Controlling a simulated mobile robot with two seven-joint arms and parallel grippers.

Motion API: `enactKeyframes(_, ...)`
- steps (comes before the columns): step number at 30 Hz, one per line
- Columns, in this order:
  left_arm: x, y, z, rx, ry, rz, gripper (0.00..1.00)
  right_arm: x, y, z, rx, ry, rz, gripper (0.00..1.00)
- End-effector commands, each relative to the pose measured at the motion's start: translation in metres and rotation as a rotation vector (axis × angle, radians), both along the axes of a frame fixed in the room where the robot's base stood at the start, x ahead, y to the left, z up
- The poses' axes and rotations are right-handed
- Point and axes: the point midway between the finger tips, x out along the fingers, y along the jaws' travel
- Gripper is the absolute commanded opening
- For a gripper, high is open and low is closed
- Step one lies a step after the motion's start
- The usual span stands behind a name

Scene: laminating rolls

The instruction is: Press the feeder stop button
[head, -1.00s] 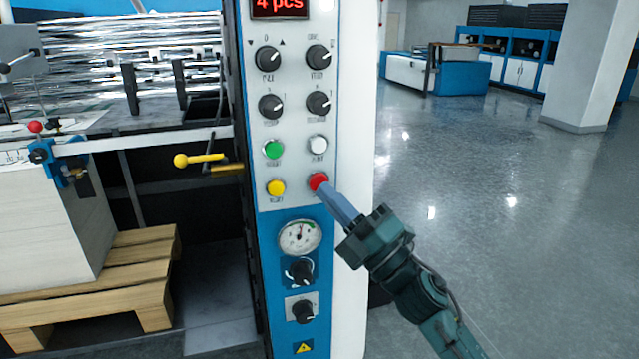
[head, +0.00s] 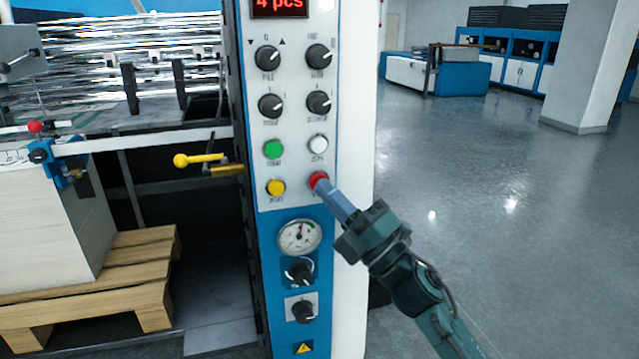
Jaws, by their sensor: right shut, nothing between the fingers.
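The control panel (head: 295,128) of the machine stands upright in the middle of the head view. A red button (head: 317,179) sits at the lower right of its button group, below a white button (head: 318,144) and right of a yellow button (head: 275,187). A green button (head: 273,149) is above the yellow one. My right gripper (head: 324,190) is shut and empty. Its fingertips are at the red button, overlapping its lower edge in the picture. I cannot tell whether the button is pushed in. The labels are too small to read. My left gripper is not in view.
Black knobs (head: 267,58) are above the buttons; a gauge (head: 300,237) is below. A yellow-handled lever (head: 181,161) is left of the panel. A paper stack (head: 40,225) stands on a wooden pallet (head: 90,283) at left. The floor (head: 480,220) at right is open.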

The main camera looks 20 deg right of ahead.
Motion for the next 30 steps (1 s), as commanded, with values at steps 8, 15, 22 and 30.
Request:
enactKeyframes(8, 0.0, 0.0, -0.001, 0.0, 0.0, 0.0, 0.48, 0.003, 0.0, 0.0, 0.001, -0.001, 0.0, 0.0)
enactKeyframes(15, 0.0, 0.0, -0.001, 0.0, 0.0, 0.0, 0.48, 0.005, 0.0, 0.0, 0.0, 0.0, 0.0, 0.0)
enactKeyframes(22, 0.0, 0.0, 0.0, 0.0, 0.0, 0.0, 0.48, 0.004, 0.0, 0.0, 0.0, 0.0, -0.001, 0.0)
enactKeyframes(30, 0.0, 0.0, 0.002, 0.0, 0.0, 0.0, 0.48, -0.009, -0.001, 0.0, 0.0, 0.001, -0.001, 0.0)
